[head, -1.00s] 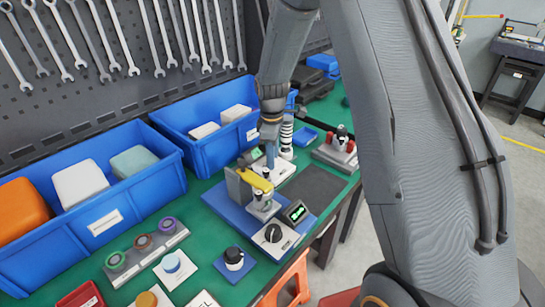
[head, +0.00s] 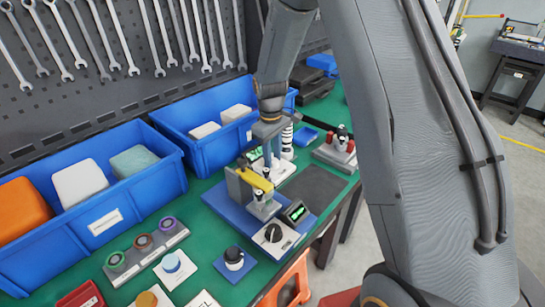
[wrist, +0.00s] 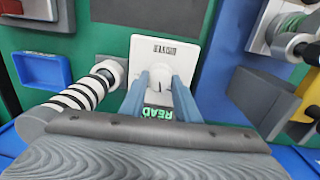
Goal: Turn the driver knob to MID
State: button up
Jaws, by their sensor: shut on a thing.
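My gripper (wrist: 160,92) is shut on a round white knob (wrist: 157,76), with one blue finger on each side of it. The knob sits on a white plate (wrist: 145,45) with a small dark label strip at its far edge, too blurred to read. A short dark pointer line shows on the knob, lying roughly along the gap between the fingers. A display with green letters (wrist: 158,114) lies close by. In the head view my gripper (head: 271,158) reaches down over this plate (head: 284,172), and the knob is mostly hidden there.
A black-and-white striped cylinder (wrist: 75,97) stands close beside the gripper. A fixture with a yellow clamp (head: 255,180) stands in front of it on a blue base. A black knob (head: 273,232) on another white plate is nearer. Blue bins (head: 165,185) line the back.

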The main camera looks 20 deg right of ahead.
jog(key=m, duration=0.5)
jog(key=shift+m, duration=0.3)
jog(key=shift+w+m+g, duration=0.1)
jog(key=shift+m+g, duration=0.2)
jog(key=shift+m, duration=2)
jog(key=o, duration=1)
jog(key=shift+o, duration=0.2)
jog(key=shift+b, duration=0.3)
jog(key=shift+a+r+b, duration=0.2)
jog(key=shift+r+b, duration=0.7)
jog(key=shift+r, duration=3.05)
